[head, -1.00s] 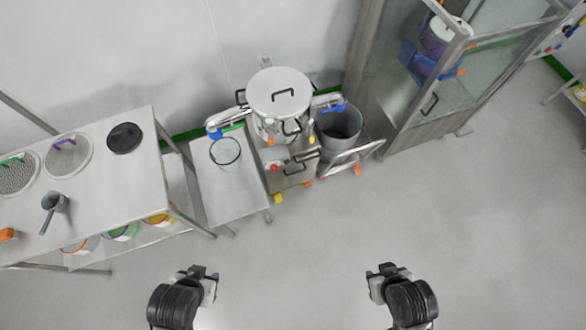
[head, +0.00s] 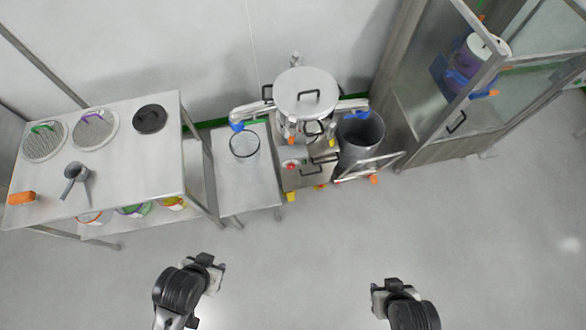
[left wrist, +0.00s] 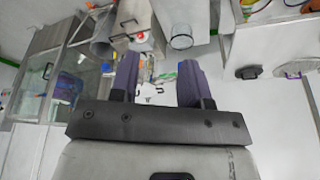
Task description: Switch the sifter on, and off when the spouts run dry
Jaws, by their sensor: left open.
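The sifter (head: 305,90) stands against the back wall, a steel drum with a lid and handle. Blue-ended spouts stick out to its left (head: 238,125) and right (head: 361,103). Its base front carries a red button (head: 291,166) and a green one beside it. The red button also shows in the left wrist view (left wrist: 142,37). A clear round vessel (head: 244,144) is under the left spout, and a grey bin (head: 360,133) under the right one. My left gripper (head: 218,268) is open and empty, well short of the sifter. My right gripper (head: 378,290) is also away from it; its fingers are unclear.
A steel table (head: 120,175) at left holds sieves (head: 44,142), a black disc (head: 150,119), a scoop (head: 76,178) and an orange block (head: 21,198). A glass-doored cabinet (head: 440,100) stands at right. The floor between my arms and the sifter is clear.

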